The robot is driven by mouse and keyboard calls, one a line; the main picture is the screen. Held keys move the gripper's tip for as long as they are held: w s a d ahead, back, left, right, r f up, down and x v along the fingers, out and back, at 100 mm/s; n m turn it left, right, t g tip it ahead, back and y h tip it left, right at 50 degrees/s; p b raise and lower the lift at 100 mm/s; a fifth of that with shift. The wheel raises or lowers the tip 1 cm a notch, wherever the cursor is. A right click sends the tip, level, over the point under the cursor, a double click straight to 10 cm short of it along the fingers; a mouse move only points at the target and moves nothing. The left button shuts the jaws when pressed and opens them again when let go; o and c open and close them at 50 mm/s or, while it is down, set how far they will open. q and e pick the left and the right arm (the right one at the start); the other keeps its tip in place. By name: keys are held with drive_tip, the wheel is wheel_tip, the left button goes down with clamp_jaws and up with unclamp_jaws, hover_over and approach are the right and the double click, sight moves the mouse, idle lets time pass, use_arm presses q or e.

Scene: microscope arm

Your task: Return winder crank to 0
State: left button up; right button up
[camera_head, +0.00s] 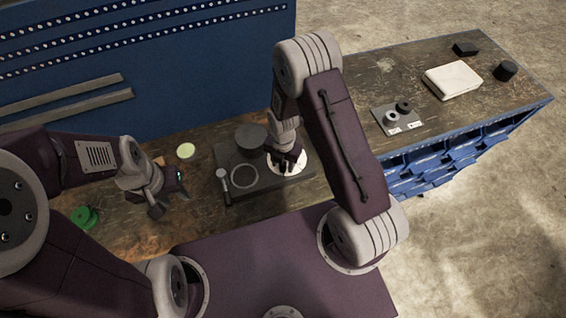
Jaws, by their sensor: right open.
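A dark base plate (262,183) lies on the wooden bench and carries a round white dial (298,168) at its right side. My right gripper (284,166) points down over the dial, open, with its fingers hiding part of the dial's face. I cannot make out the winder crank or its reading; it may be behind the fingers. A metal-topped upright handle (223,179) stands at the plate's left edge. My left gripper (170,203) is open and empty, low over the bench, left of the plate.
A dark cylinder (250,137) stands at the plate's back. A green spool (85,217) and a small pale disc (185,151) sit on the left bench. The right bench holds a plate with rings (398,119), a white box (452,80) and black blocks (505,70).

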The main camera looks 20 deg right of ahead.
drive_tip(key=shift+r, duration=0.1)
drive_tip(key=shift+r, duration=0.4)
wheel_tip(320, 180, up, 8)
drive_tip(key=shift+r+b, duration=0.1)
drive_tip(key=shift+b, duration=0.8)
